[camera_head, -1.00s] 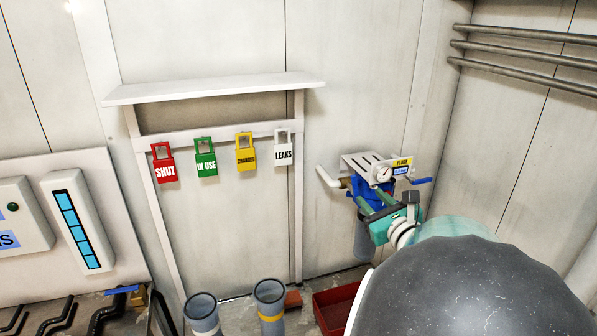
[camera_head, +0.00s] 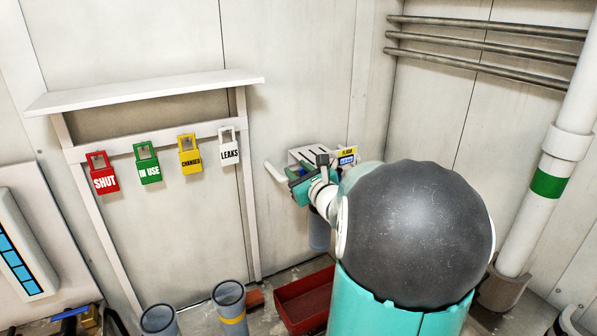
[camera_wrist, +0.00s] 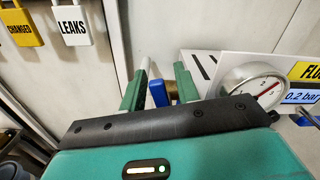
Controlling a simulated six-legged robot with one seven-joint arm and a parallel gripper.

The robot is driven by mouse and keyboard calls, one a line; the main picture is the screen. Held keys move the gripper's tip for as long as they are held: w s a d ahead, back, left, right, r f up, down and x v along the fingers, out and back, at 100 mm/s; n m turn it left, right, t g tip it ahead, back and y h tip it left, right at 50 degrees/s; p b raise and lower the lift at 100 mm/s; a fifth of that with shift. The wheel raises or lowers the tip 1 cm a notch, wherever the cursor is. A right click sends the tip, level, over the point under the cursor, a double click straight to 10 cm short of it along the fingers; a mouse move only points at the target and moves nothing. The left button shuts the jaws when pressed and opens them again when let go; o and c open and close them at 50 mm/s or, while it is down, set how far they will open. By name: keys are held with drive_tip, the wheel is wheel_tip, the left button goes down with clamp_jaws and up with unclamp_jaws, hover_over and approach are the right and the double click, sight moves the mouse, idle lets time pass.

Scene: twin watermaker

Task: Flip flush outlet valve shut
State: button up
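The flush unit is a pale slotted bracket (camera_head: 303,154) on the back wall with a yellow FLUSH label and a blue display. A grey pipe stub (camera_head: 274,172) sticks out at its left. My gripper (camera_head: 297,178) is in front of the unit's left side and covers much of it. In the wrist view my two green fingers (camera_wrist: 158,88) stand apart. A blue lever-like part (camera_wrist: 159,93) and a bit of brass show between them; I cannot tell whether they touch. A round gauge (camera_wrist: 251,86) is to the right, with another blue part (camera_wrist: 305,116) below it.
A rack (camera_head: 150,92) with SHUT, IN USE, CHANGED and LEAKS tags hangs left of the unit. A red tray (camera_head: 303,298) and grey cylinders (camera_head: 230,298) stand below. A white pipe (camera_head: 548,180) with a green band is at the right.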

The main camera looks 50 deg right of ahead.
clamp_jaws()
drive_tip(key=shift+s+d+m, duration=0.1)
drive_tip(key=shift+d+m, duration=0.2)
drive_tip(key=shift+m, duration=0.5)
drive_tip(key=shift+s+d+m, duration=0.1)
drive_tip(key=shift+d+m, duration=0.15)
drive_tip(key=shift+m, duration=0.55)
drive_tip(key=shift+o, duration=0.8)
unclamp_jaws()
drive_tip(key=shift+r, duration=0.1)
